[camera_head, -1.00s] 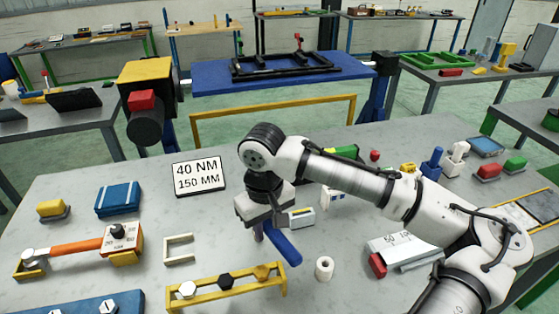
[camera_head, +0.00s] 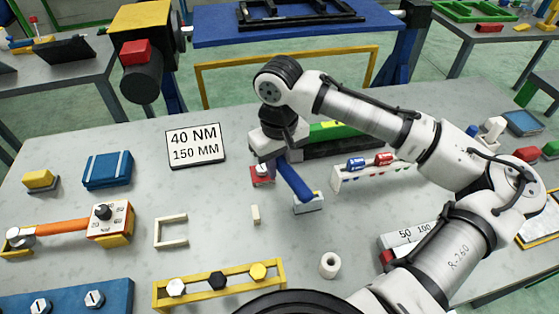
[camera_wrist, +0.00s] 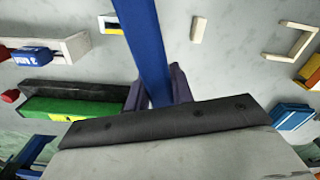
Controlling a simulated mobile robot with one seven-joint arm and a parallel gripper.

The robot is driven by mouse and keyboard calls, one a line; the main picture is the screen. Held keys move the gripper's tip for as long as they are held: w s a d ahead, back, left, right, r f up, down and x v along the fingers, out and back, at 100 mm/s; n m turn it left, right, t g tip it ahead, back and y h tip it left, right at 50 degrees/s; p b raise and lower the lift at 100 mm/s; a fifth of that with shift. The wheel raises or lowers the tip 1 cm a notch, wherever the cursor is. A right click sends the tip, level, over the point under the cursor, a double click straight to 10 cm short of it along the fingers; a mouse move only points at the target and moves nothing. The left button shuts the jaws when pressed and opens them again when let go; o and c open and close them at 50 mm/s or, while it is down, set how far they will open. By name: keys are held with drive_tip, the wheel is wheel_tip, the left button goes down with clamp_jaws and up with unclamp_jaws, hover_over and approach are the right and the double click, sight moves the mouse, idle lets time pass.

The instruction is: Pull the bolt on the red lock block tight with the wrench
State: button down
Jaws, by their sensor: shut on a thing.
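My gripper (camera_head: 275,160) is shut on a long blue bar, seemingly the wrench (camera_head: 294,180), which slopes down toward the front right. The blue bar also shows in the wrist view (camera_wrist: 145,50), rising from between the fingers (camera_wrist: 160,92). A red block, seemingly the lock block (camera_head: 261,176), sits just left of and beneath my gripper and is partly covered by it. The bolt and the working end of the wrench are hidden, so I cannot tell whether they touch.
A black and green fixture (camera_head: 335,134) stands right behind the gripper. A white rack (camera_head: 372,174) with blue and red pieces is to the right. A sign (camera_head: 195,146) reads 40 NM, 150 MM. An orange-handled tool (camera_head: 62,227) lies left. A yellow bolt rack (camera_head: 220,283) is in front.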

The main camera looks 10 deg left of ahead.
drive_tip(key=shift+f+b, duration=1.85)
drive_tip(key=shift+f, duration=1.45)
drive_tip(key=shift+p, duration=0.55)
drive_tip(key=shift+f+b, duration=0.45)
drive_tip(key=shift+f, duration=0.3)
idle(0.3)
drive_tip(key=c, duration=1.9)
unclamp_jaws()
clamp_jaws()
